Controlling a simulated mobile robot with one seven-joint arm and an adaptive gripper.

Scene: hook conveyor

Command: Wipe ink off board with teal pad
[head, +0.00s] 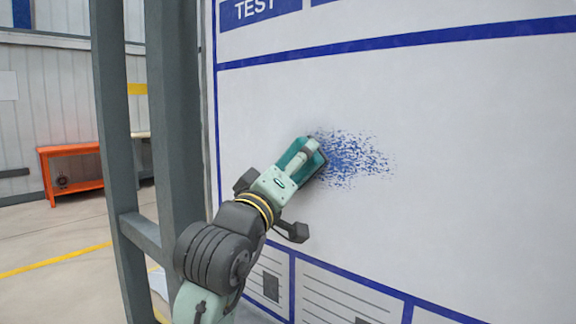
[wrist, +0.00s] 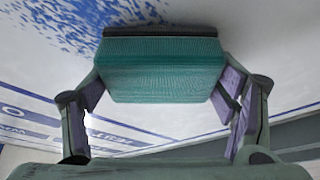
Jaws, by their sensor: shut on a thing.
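The white board (head: 450,120) stands upright on the right of the head view. A patch of speckled blue ink (head: 355,158) lies on it, and it also shows at the top left of the wrist view (wrist: 50,25). My gripper (head: 297,172) is shut on the teal pad (head: 302,158) at the left edge of the ink. In the wrist view the pad (wrist: 160,75) sits between both fingers, its dark far edge at or close to the board. I cannot tell whether it touches. Ink under the pad is hidden.
Blue lines and a TEST header (head: 258,10) are printed on the board, with printed boxes (head: 340,295) along its bottom. A grey frame post (head: 175,110) stands just left of the board. An orange bench (head: 72,165) is farther back left.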

